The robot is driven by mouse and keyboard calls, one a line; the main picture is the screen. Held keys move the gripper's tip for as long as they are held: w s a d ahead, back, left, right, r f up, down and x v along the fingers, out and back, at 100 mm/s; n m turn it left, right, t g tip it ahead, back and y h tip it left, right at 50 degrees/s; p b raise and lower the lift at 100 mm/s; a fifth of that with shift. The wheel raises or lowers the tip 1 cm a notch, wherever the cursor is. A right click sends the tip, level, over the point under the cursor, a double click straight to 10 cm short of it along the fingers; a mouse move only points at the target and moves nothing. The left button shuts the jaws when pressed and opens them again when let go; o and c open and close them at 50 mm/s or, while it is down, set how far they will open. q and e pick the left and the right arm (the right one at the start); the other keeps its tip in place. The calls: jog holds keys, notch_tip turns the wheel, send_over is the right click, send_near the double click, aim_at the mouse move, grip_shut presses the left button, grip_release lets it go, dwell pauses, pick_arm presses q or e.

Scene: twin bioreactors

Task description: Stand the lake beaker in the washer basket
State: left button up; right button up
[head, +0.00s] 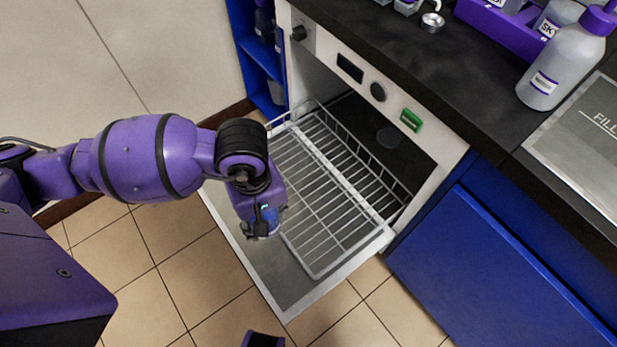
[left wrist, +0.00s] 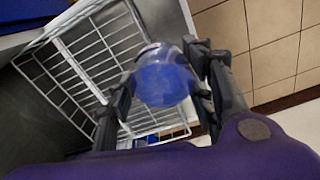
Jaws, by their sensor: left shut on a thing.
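The lake beaker is a clear vessel with blue in it; in the left wrist view the beaker (left wrist: 163,82) sits between my fingers. My left gripper (left wrist: 166,72) is shut on it, one finger on each side. In the head view the left gripper (head: 262,220) points down over the left edge of the washer basket, and the beaker (head: 273,216) is mostly hidden by the fingers. The washer basket (head: 322,162) is a white wire rack, pulled out over the open washer door, and looks empty. I cannot tell the beaker's height above it.
The open washer door (head: 284,292) lies flat under the basket. The dark counter (head: 440,70) above holds a white bottle (head: 548,75) with a purple cap and a purple rack (head: 505,28). Blue cabinets flank the washer. Tiled floor is clear in front.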

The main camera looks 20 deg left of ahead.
pick_arm(q)
jog(key=w+f+n+b, duration=0.3)
jog(key=w+f+b, duration=0.1)
jog(key=f+b, duration=0.35)
jog(key=b, duration=0.8)
send_over(295, 195)
notch_tip(295, 195, down, 14)
jog(key=shift+s+f, duration=0.1)
jog(key=shift+p, duration=0.3)
pick_arm(e)
notch_tip(295, 195, down, 16)
jog(key=shift+w+d+r+n+g, duration=0.15)
jog(key=shift+w+n+g, duration=0.15)
jog(key=shift+g, duration=0.1)
